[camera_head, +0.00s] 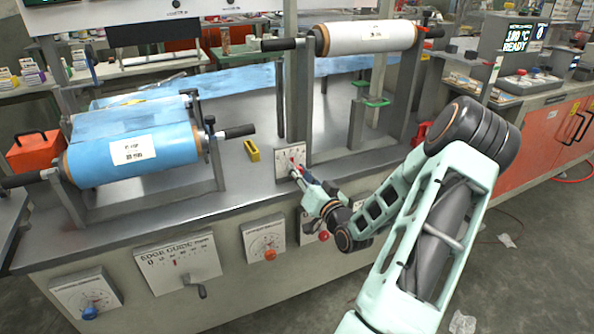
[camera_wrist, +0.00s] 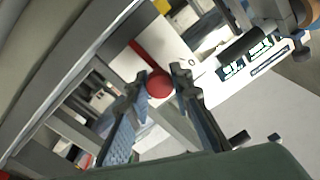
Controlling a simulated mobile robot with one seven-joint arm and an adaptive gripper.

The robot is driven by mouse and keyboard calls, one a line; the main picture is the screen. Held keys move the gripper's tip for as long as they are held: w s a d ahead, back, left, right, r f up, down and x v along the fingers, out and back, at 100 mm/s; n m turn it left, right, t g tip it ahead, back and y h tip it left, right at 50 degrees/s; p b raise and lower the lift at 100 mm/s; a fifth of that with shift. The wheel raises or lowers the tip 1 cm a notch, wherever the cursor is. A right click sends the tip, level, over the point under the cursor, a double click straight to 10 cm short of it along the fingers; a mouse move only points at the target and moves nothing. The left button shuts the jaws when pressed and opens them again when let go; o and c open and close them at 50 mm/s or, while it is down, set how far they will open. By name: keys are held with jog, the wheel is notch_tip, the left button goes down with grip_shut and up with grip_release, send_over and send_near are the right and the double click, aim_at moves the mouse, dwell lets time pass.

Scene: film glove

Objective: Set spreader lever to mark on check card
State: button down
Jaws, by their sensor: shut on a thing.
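The spreader lever is a red arm ending in a round red knob (camera_wrist: 160,83) in the wrist view. It is mounted on a small white scale plate (camera_head: 290,158), upright on the metal bench top in the head view. My gripper (camera_head: 301,176) is at the front of this plate. In the wrist view, my gripper (camera_wrist: 158,80) has its two fingertips on either side of the red knob, shut on it. The gripper and arm partly cover the plate's lower right in the head view. The plate's marks are too small to read, and I cannot identify the check card.
A blue film roll (camera_head: 130,158) with a label stands at the left. A white roll (camera_head: 368,38) is on posts behind. A yellow block (camera_head: 252,150) lies left of the plate. The front panel has an edge guide plate (camera_head: 178,264) and dials. The bench between roll and plate is mostly clear.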

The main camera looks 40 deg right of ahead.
dwell(0.4)
jog(key=c, duration=1.7)
grip_release()
jog(key=v, duration=1.2)
jog(key=shift+d, duration=0.1)
